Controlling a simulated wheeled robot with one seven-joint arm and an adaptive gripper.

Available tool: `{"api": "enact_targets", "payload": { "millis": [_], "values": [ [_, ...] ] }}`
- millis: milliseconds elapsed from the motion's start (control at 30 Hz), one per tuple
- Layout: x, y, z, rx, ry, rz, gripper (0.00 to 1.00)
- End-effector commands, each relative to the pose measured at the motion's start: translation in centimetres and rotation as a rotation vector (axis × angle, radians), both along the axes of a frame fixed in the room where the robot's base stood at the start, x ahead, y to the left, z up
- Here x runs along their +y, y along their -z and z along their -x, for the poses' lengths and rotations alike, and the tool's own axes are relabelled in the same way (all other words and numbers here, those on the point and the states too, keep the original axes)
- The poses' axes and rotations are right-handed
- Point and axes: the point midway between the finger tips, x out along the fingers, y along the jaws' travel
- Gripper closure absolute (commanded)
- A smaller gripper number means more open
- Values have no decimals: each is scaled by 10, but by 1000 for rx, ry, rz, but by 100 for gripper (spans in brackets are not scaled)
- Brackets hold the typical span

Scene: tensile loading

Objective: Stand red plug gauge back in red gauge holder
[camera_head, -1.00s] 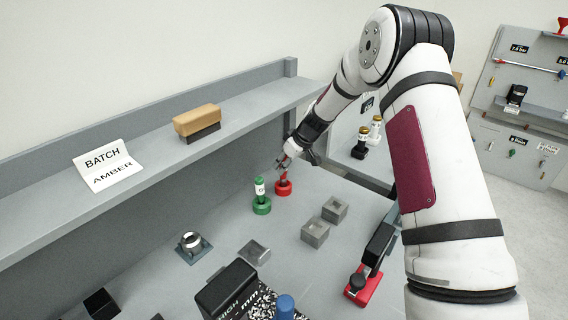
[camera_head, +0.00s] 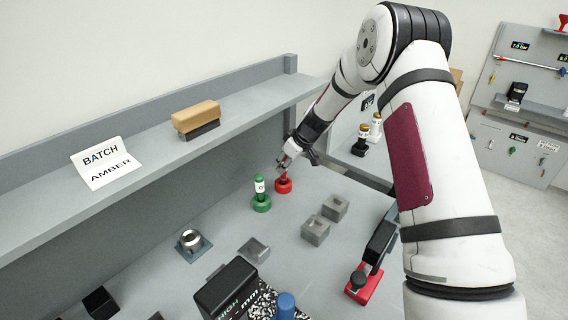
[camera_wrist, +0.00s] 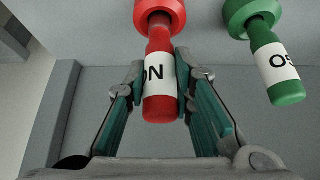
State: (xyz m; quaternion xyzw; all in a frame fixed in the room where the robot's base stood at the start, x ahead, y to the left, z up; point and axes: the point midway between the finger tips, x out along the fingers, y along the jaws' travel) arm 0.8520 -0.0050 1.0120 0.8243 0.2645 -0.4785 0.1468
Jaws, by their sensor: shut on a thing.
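The red plug gauge (camera_wrist: 160,95) is a red cylinder with a white label lettered "ON" in the wrist view. My gripper (camera_wrist: 162,85) has its two fingers shut on it from both sides. How deep the pin sits is hidden.
A green gauge (camera_head: 259,185) stands in its green holder (camera_head: 261,204) just left of the red one. Grey blocks (camera_head: 316,231) stand nearer the front. The shelf (camera_head: 150,150) runs along the back left.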

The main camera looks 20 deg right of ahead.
Motion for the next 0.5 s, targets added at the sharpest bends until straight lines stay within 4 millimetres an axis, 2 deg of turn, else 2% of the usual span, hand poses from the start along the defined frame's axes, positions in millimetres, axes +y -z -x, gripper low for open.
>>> {"api": "enact_targets", "payload": {
  "millis": [500],
  "values": [
    [0,6,0,0,0,0,100]
  ]
}}
